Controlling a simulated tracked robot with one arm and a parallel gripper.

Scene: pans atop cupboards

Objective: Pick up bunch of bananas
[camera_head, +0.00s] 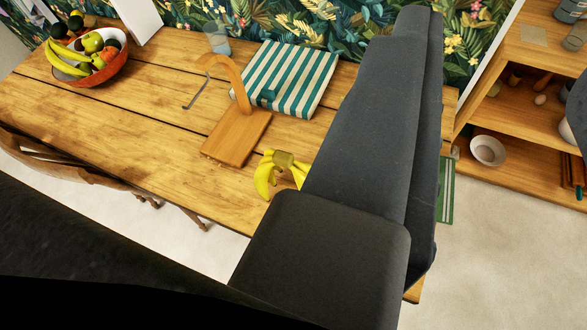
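A bunch of yellow bananas (266,180) lies near the front edge of the wooden table (120,130). Its right side is hidden behind the large dark grey body of my own arm and gripper (375,120). This body runs from the bottom middle up to the top right, over the table's right part. I cannot make out separate fingertips, so I cannot tell whether the gripper is open or shut. I cannot tell whether it touches the bananas.
A wooden cutting board (237,137) and a green-striped cloth (290,75) lie behind the bananas. A fruit bowl (112,68) with other bananas stands at the far left. A glass (217,40) stands at the back. Open shelves (525,110) are right; a chair (80,165) is left.

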